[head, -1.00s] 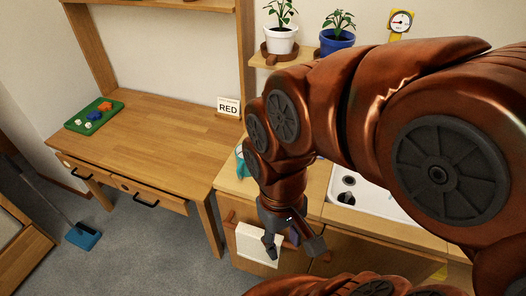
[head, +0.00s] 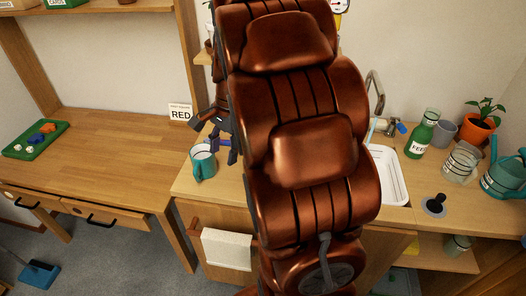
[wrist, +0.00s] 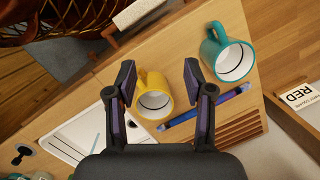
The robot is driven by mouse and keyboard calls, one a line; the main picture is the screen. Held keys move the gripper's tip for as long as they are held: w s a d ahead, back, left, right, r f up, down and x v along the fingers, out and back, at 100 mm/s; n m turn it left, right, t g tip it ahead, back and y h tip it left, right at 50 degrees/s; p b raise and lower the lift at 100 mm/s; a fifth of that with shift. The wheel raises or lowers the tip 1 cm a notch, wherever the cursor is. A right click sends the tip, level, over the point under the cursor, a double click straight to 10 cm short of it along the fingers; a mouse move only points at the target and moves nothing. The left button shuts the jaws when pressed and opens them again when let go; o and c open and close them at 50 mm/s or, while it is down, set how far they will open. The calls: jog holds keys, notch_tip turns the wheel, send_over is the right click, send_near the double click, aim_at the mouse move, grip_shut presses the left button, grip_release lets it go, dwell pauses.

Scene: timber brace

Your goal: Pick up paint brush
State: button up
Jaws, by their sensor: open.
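A long thin blue item (wrist: 233,94) lies on the wooden counter in the wrist view, beside a slatted wooden part. I cannot tell for certain whether it is the paint brush; no bristles are clear. My gripper (wrist: 159,70) is open and empty above the counter, and its right finger hides part of the blue item. A yellow mug (wrist: 153,103) shows between and below the fingers. A teal mug (wrist: 229,57) stands to the right of them. In the head view my gripper (head: 222,146) is partly hidden by my arm, behind the teal mug (head: 203,163).
The white sink (wrist: 80,140) is left of the gripper in the wrist view. A RED sign (head: 180,113) stands on the desk (head: 110,155). A green bottle (head: 421,135), jars and a teal watering can (head: 505,178) crowd the right counter. A towel (head: 227,248) hangs in front.

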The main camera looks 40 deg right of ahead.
jog(key=w+d+f+m+t+b, duration=0.1)
jog(key=w+d+f+m, duration=0.1)
jog(key=d, duration=0.6)
jog(key=w+d+f+m+t+b, duration=0.1)
jog(key=w+d+f+m, duration=0.1)
jog(key=d+f+m, duration=0.2)
jog(key=w+d+f+m+t+b, duration=0.1)
jog(key=d+m, duration=0.5)
jog(key=d, duration=0.6)
jog(key=shift+w+d+f+b, duration=0.1)
jog(key=shift+w+f+b, duration=0.15)
jog(key=shift+f, duration=0.4)
jog(key=shift+w+d+f+b, duration=0.1)
jog(key=shift+w+f+b, duration=0.15)
jog(key=shift+f, duration=0.35)
jog(key=shift+d+f, duration=0.15)
jog(key=shift+w+f, duration=0.15)
jog(key=shift+f, duration=0.1)
jog(key=shift+a+p+x, duration=0.15)
jog(key=shift+p+x, duration=0.05)
jog(key=shift+x, duration=1.55)
jog(key=shift+a+p+x, duration=0.15)
jog(key=shift+a+x, duration=0.05)
jog(key=shift+x, duration=1.55)
grip_shut()
